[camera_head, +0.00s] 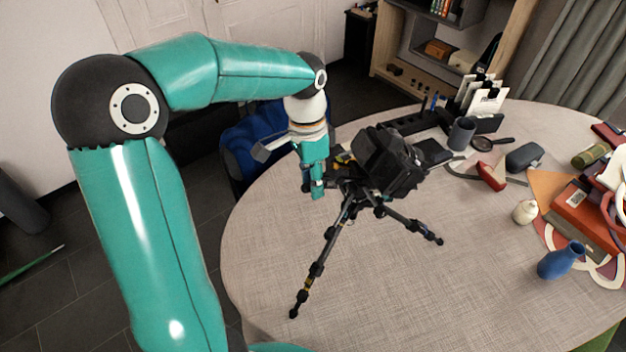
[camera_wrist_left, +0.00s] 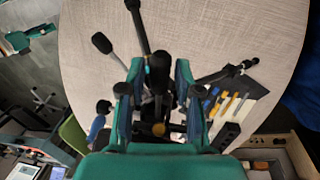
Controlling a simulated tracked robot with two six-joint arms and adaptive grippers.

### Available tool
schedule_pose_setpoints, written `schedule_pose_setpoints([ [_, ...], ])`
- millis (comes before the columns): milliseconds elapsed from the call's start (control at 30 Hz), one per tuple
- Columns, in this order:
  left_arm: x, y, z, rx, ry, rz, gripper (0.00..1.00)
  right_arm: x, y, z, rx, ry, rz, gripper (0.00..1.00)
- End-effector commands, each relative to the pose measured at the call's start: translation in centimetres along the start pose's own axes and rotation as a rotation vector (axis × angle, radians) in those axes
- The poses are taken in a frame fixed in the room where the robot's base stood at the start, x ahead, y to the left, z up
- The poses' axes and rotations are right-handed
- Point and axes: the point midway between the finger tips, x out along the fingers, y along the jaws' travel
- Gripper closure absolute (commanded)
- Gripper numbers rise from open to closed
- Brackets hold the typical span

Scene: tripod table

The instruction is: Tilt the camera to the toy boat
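The black camera (camera_head: 388,162) sits on a tripod (camera_head: 330,243) whose legs stand spread on the round table. The camera body leans over toward the right; its exact aim cannot be told. A small red object (camera_head: 490,176), apparently the toy boat, lies on the table to the right of the camera. My left gripper (camera_head: 317,190) points down just left of the camera. In the left wrist view its fingers (camera_wrist_left: 158,95) are apart, with a black-knobbed handle (camera_wrist_left: 159,70) in the gap between them. Contact with the handle cannot be made out. My right gripper is not visible.
The round table (camera_head: 400,300) is bare at the front. A dark cup (camera_head: 461,133), a magnifying glass (camera_head: 488,143) and a case (camera_head: 524,156) stand beyond the red object. A white jar (camera_head: 525,211) and a blue vase (camera_head: 560,260) are at right. A blue chair (camera_head: 250,140) is behind.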

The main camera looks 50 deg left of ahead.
Motion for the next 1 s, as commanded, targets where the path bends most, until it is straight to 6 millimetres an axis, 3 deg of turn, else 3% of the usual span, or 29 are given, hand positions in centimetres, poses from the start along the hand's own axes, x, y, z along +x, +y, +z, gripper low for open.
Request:
schedule_pose_setpoints([
  [33, 0.0, 0.0, 0.0, 0.0, 0.0, 0.0, 0.8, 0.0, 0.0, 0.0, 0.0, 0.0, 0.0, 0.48],
  [167, 0.0, 0.0, 0.0, 0.0, 0.0, 0.0, 1.0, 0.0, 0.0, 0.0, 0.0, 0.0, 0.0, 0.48],
  [467, 0.0, 0.0, 0.0, -0.001, 0.001, 0.0, 1.0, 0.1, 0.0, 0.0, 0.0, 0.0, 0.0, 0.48],
  [667, 0.7, -0.2, 0.1, 0.003, 0.043, -0.001, 1.0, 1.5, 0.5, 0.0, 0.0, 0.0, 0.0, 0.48],
  [933, 0.4, -0.2, 0.1, 0.004, 0.047, 0.0, 1.0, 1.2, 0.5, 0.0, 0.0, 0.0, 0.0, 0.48],
  [967, 0.4, -0.2, 0.1, 0.004, 0.047, 0.0, 0.74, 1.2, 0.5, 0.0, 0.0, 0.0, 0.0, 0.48],
  [1000, 0.4, -0.2, 0.2, 0.004, 0.047, 0.0, 0.68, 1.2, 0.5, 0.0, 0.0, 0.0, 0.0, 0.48],
])
